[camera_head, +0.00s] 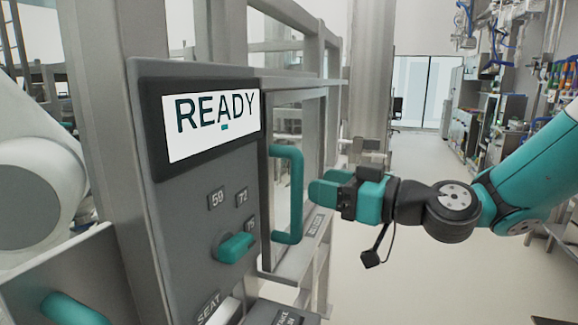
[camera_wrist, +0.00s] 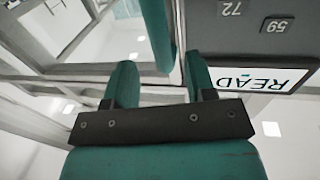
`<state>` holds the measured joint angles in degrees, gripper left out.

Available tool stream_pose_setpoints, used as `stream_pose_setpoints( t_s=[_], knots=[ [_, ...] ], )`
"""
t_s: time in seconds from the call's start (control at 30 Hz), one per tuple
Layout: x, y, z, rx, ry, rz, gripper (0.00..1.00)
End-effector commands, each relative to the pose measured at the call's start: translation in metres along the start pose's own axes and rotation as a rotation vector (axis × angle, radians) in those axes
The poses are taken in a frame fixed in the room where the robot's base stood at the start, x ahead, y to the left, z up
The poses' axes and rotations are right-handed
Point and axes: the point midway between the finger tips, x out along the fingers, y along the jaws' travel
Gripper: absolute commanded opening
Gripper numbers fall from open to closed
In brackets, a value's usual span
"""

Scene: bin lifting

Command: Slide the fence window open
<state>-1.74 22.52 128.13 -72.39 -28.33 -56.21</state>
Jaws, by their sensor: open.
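The fence window (camera_head: 308,112) is a grey-framed panel just right of the control panel, seen edge-on in the head view. It has a teal C-shaped handle (camera_head: 297,205) with an upright grip. In the wrist view the handle (camera_wrist: 158,35) runs down from the top edge, and its end lies between the fingertips' lines. My gripper (camera_head: 318,190) has teal fingers and is close to the right of the handle. In the wrist view my gripper (camera_wrist: 162,78) is open, with one finger either side of the handle's line. I cannot tell whether they touch.
A dark control panel with a READY screen (camera_head: 212,122) stands left of the handle. A teal knob (camera_head: 236,247) projects below it. Grey fence posts (camera_head: 105,120) stand around. The floor at the right (camera_head: 430,290) is largely clear.

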Motion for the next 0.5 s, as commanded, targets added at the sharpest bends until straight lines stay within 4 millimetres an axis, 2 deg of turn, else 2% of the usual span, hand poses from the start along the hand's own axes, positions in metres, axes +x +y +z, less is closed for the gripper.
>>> stream_pose_setpoints(
  t_s=[0.03,0.2,0.33,0.5],
  knots=[
    [0.013,-0.001,-0.005,0.002,-0.001,-0.006,0.51],
    [0.047,-0.001,-0.004,0.001,-0.001,-0.004,0.51],
    [0.065,0.000,-0.003,0.001,-0.001,-0.002,0.51],
    [0.077,0.000,-0.001,0.001,0.000,0.000,0.51]
  ],
)
